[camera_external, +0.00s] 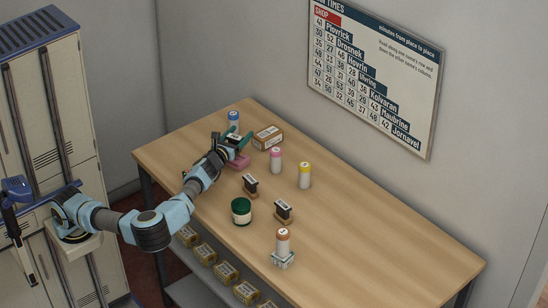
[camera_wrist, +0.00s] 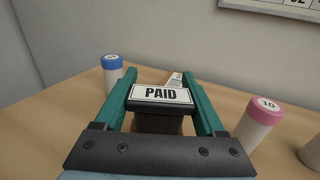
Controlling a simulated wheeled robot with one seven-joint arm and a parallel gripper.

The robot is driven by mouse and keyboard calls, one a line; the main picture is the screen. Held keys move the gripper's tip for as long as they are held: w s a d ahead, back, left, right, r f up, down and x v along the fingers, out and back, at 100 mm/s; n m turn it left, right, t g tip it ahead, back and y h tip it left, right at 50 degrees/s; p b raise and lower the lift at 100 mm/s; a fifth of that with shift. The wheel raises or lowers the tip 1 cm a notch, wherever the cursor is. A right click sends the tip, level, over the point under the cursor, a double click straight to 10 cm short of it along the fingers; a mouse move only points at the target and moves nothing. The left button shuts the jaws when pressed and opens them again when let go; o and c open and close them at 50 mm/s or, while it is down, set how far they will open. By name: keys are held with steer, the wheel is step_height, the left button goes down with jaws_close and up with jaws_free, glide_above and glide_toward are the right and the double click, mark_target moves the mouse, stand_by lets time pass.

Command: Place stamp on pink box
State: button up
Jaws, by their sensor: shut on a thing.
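My gripper (camera_external: 236,142) is at the far left end of the table, with its two teal fingers shut on a black stamp. In the wrist view the stamp (camera_wrist: 160,96) sits between the fingers, with a white PAID label facing the camera.
A cardboard box (camera_external: 267,137) stands right of the gripper, and a blue-capped bottle (camera_external: 233,121) behind it. The table's right side is clear.

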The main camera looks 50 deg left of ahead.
steer(key=shift+f, duration=0.65)
steer(key=shift+f, duration=0.15)
steer(key=o, duration=1.3)
steer(key=shift+r, duration=0.2)
steer(key=b+v, duration=0.1)
steer(key=v, duration=1.1)
